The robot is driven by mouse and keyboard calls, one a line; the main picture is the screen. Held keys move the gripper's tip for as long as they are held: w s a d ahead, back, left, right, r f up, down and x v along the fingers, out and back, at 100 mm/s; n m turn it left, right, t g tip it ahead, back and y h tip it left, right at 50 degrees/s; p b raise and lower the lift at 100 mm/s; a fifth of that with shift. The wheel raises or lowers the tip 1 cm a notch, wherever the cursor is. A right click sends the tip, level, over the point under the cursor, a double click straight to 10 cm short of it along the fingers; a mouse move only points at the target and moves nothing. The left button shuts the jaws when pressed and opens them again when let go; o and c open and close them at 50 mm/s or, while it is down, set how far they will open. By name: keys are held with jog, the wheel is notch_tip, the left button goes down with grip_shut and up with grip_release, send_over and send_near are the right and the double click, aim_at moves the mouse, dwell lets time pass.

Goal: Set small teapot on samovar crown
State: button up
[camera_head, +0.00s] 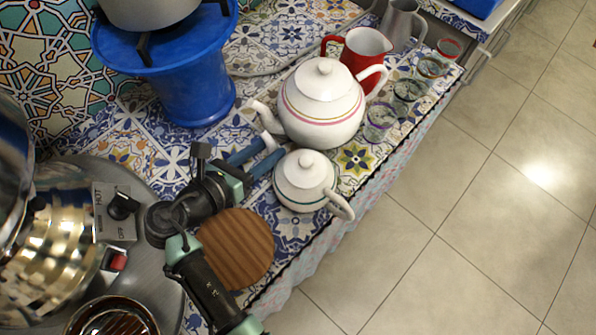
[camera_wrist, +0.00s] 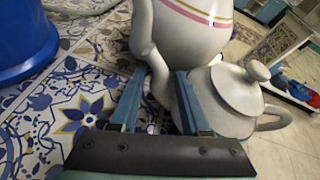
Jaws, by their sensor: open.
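The small white teapot (camera_head: 303,180) with a thin green line stands upright near the counter's front edge, its handle toward the edge. It is also at the right in the wrist view (camera_wrist: 232,100). My gripper (camera_head: 271,150) is open and empty, its blue fingers pointing at the gap between the small teapot and the large teapot (camera_head: 320,108). In the wrist view, my gripper (camera_wrist: 158,90) has its right finger overlapping the small teapot's left side; contact is unclear. The shiny samovar (camera_head: 45,235) is at the left, cut off by the frame; its crown cannot be made out clearly.
A round wooden board (camera_head: 237,248) lies beside the small teapot. A red jug (camera_head: 364,55), a grey metal jug (camera_head: 402,25) and several small glasses (camera_head: 410,90) stand behind. A blue stand (camera_head: 190,85) bears a pot (camera_head: 150,8). The floor at right is clear.

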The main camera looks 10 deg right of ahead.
jog(key=shift+w+d+f, duration=0.15)
jog(key=shift+w+d, duration=0.1)
jog(key=shift+d, duration=0.05)
jog(key=shift+c, duration=0.3)
grip_shut()
dwell(1.0)
